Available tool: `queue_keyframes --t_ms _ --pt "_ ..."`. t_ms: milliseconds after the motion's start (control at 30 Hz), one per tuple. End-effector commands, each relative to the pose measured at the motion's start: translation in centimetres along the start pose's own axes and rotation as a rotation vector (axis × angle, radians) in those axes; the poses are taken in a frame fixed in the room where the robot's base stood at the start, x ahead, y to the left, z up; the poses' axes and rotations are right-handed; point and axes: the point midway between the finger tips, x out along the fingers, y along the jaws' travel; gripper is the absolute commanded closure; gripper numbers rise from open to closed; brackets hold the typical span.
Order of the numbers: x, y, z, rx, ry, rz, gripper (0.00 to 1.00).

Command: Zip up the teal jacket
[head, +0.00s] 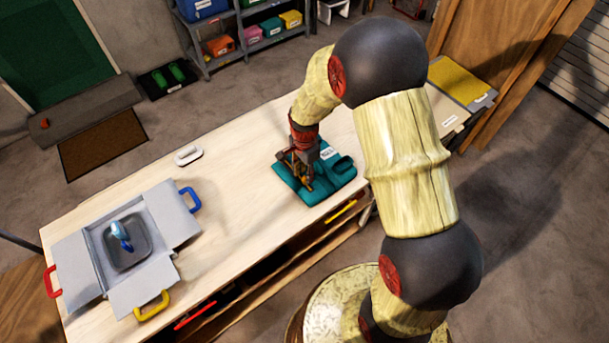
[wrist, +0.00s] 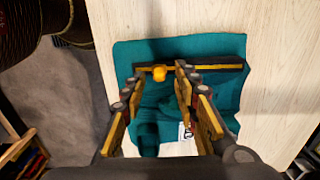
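The teal jacket (head: 333,178) lies flat on the light wooden table. In the wrist view the jacket (wrist: 150,117) fills the middle, with a dark zip strip (wrist: 217,63) along its far side. An orange zip pull (wrist: 159,74) sits near the left end of that strip. My gripper (head: 306,186) is over the jacket. In the wrist view my gripper's fingers (wrist: 160,69) are apart, one on each side of the pull, with gaps visible. I cannot tell how high the fingertips are above the cloth. A white label (wrist: 186,132) is partly hidden behind a finger.
The table (head: 232,182) also bears a small white object (head: 188,155) and an open grey box (head: 83,262) with coloured handles, holding a blue item (head: 122,234). The table's front edge is close to the jacket. Bare tabletop lies between the jacket and the box.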

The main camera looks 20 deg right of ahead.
Motion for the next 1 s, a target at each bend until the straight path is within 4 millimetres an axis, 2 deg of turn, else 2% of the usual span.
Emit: queue_keyframes --t_ms 133,433,1000 --pt "1.16 0.03 0.01 -0.001 0.0 0.001 0.7" --pt "1.36 0.0 0.0 -0.001 0.0 0.0 0.7" --pt "1.34 0.02 0.01 -0.001 0.0 0.0 1.0"
